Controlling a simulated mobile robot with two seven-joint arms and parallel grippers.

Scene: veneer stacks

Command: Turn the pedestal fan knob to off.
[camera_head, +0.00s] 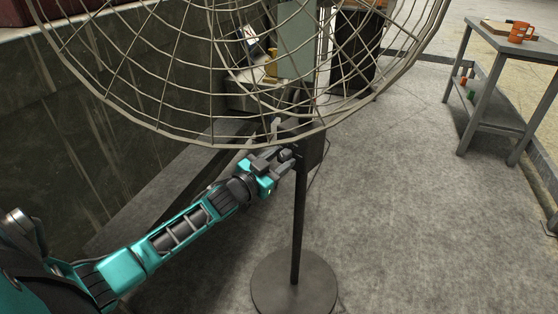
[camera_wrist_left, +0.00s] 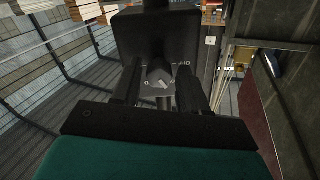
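The pedestal fan stands before me in the head view, with its wire cage (camera_head: 130,95) at the top, a dark pole (camera_head: 299,220) and a round base (camera_head: 293,284). Its dark control box (camera_head: 314,147) is on the pole below the cage. My left gripper (camera_head: 284,150) is at the box's left side. In the left wrist view the box (camera_wrist_left: 165,35) is straight ahead and the dark knob (camera_wrist_left: 158,74) is on its face. The fingers of my left gripper (camera_wrist_left: 160,88) stand on either side of the knob, apart, with gaps visible. My right gripper is in neither view.
A dark low wall (camera_head: 95,130) runs along the left. The floor right of the pole (camera_head: 420,210) is clear. The cage hangs close above my left gripper.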

